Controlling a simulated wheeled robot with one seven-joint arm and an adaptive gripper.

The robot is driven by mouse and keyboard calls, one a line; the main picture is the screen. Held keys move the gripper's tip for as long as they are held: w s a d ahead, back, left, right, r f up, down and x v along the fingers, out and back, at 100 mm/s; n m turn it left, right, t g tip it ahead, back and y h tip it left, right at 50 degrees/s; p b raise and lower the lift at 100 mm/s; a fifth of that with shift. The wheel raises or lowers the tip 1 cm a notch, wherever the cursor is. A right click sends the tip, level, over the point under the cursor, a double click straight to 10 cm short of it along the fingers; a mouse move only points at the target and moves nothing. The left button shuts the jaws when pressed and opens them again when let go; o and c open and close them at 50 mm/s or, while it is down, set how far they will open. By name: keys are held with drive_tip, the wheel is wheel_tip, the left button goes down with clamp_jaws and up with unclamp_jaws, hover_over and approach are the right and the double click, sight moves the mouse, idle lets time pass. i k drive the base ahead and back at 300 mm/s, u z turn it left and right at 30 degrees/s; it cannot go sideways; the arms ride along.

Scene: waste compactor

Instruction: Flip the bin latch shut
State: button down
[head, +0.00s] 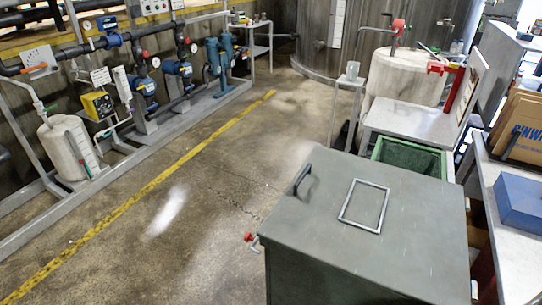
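The bin (310,230) is a large grey-green box at the front right, with its flat lid down. A black bar handle (303,179) stands on the lid near its left edge. A rectangular metal frame (364,204) lies on the lid's top. A small red-knobbed metal part (249,238), which looks like the latch, sticks out from the bin's left side. It is too small to tell whether it is open or shut. The bin's front face is mostly out of view. My gripper is not in view.
Open concrete floor (215,190) lies left of the bin, crossed by a yellow line (150,185). Pumps and pipes (145,90) line the far left. A green container (408,157) stands right behind the bin. A workbench (510,225) with a blue box (522,203) is at the right.

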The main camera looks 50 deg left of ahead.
sight(248, 236)
drive_tip(key=k, duration=0.85)
drive_tip(key=u, duration=1.2)
